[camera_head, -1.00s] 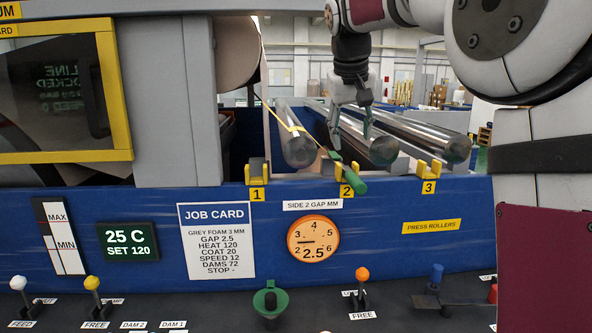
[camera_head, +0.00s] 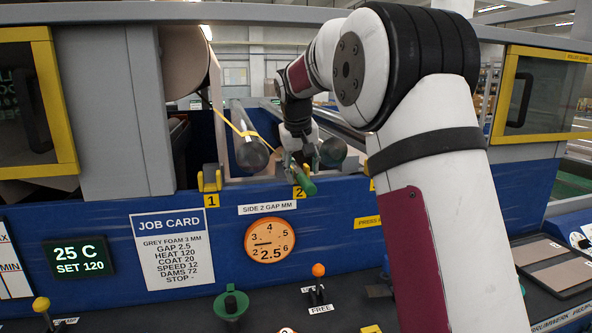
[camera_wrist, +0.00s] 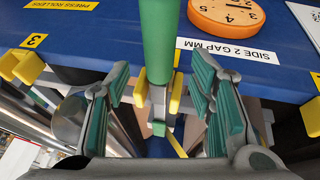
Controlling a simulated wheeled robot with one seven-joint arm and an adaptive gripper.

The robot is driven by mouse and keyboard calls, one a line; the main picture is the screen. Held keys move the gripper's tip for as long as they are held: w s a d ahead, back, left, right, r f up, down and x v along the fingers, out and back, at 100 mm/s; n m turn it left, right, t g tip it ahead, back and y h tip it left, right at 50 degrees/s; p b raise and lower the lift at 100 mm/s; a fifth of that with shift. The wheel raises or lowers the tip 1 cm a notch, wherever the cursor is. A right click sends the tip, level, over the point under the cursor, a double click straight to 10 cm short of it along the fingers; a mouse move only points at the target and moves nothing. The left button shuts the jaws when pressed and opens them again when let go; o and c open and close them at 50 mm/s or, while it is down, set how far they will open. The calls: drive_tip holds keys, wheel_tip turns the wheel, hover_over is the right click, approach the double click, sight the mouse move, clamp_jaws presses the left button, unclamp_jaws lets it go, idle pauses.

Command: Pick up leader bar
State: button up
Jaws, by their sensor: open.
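The leader bar shows a green handle (camera_head: 308,187) resting at the yellow bracket marked 2 (camera_head: 299,193) on the front of the blue machine. A thin yellow strap (camera_head: 232,122) runs down from the upper left toward it. My gripper (camera_head: 302,160) is just above and behind the handle, pointing down. In the wrist view the green handle (camera_wrist: 158,35) extends up the middle, between the open green-padded fingers of my gripper (camera_wrist: 160,80). There is a gap on both sides.
Steel rollers (camera_head: 250,154) lie behind the brackets. Yellow bracket 1 (camera_head: 210,178) is to the left, and bracket 3 (camera_wrist: 22,66) is on the other side. A round orange gap dial (camera_head: 270,241) is below. A lever with an orange knob (camera_head: 318,270) stands on the front panel.

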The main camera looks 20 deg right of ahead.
sight(303, 176)
drive_tip(key=shift+p+x, duration=0.3)
drive_tip(key=shift+x, duration=1.2)
clamp_jaws()
drive_tip(key=shift+w, duration=0.1)
drive_tip(key=shift+r, duration=0.1)
